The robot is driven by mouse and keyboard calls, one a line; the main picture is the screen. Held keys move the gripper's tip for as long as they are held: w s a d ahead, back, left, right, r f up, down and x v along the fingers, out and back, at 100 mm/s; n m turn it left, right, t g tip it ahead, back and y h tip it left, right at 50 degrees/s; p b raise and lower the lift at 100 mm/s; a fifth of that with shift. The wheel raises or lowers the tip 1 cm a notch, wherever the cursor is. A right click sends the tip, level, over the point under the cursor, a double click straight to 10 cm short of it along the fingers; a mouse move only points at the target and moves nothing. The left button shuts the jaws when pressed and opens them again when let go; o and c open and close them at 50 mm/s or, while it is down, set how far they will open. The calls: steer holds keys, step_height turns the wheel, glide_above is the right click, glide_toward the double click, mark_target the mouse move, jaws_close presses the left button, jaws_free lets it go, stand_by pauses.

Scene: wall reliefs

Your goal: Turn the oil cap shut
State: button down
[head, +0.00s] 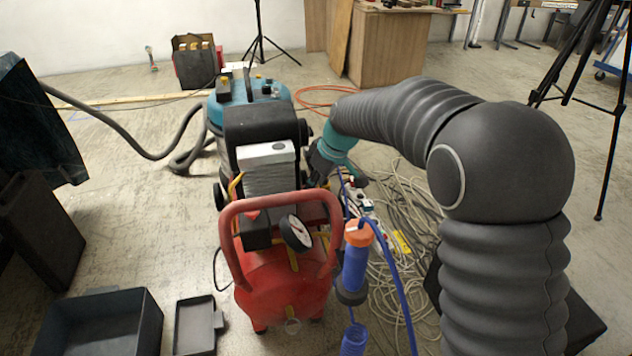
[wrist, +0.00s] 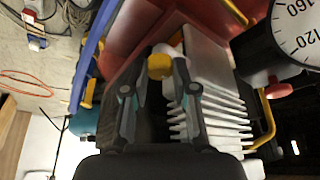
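The oil cap (wrist: 160,66) is a small yellow knob on the compressor, beside the silver cooling fins. In the wrist view it sits between the two fingertips of my gripper (wrist: 164,62). The fingers are drawn in close on both sides of the cap and appear to touch it. In the head view my gripper (head: 320,166) reaches down at the right side of the compressor (head: 283,282). The cap is hidden there behind the machine. The frames do not show how far the cap is turned.
A pressure gauge (head: 296,232) and a red handle (head: 228,240) stand at the compressor's front. A blue hose with an orange end (head: 358,234) hangs at its right. Cables (head: 400,210) lie on the floor. A blue vacuum (head: 262,92) stands behind.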

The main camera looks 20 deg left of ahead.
steer(key=shift+n+g, duration=0.3)
steer(key=shift+n, duration=0.4)
steer(key=c, duration=0.9)
jaws_free()
steer(key=v, duration=1.2)
steer(key=shift+d, duration=0.1)
